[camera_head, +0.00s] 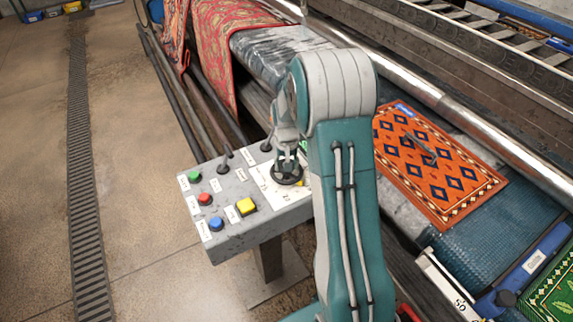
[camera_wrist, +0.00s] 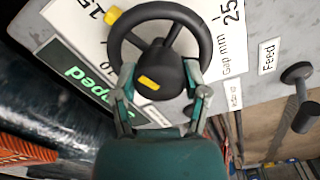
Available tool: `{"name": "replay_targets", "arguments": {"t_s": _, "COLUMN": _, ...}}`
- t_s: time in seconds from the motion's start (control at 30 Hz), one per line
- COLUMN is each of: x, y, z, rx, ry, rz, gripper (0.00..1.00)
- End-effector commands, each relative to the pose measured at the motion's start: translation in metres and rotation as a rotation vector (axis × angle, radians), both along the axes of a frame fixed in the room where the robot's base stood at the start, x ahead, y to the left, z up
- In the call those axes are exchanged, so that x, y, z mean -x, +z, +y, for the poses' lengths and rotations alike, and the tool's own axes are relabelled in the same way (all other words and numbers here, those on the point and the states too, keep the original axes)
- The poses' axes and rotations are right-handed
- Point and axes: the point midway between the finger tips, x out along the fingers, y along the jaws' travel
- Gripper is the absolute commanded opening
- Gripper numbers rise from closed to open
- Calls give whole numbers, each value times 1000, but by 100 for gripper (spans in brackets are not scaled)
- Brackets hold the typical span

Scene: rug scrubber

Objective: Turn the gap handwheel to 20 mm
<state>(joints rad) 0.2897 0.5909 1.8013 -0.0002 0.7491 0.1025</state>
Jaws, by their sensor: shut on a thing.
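The black gap handwheel (camera_wrist: 200,38) fills the upper middle of the wrist view, with a yellow mark (camera_wrist: 113,14) at its upper-left rim and a yellow patch on its hub. It sits on a white scale plate (camera_wrist: 85,20) printed 15 at upper left and 25 at upper right. The yellow rim mark lies near the 15 side. My gripper (camera_wrist: 162,98) is shut on the handwheel, one finger on each side of the hub. The head view also shows the handwheel (camera_head: 287,176) under my gripper (camera_head: 287,157), partly hidden by my arm.
The grey control box (camera_head: 250,232) carries several coloured buttons and black levers, one lever (camera_wrist: 304,105) beside the Feed label. An orange rug (camera_head: 425,165) lies on the blue belt. Open floor lies left.

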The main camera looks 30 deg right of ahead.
Motion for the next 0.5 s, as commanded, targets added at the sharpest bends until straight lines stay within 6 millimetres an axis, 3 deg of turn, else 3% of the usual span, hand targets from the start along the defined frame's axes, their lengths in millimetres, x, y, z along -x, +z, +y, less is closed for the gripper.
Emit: {"name": "replay_targets", "arguments": {"t_s": 0.5, "x": 0, "y": -2, "z": 1, "rx": -1, "ry": -486, "rz": 0, "gripper": 11}}
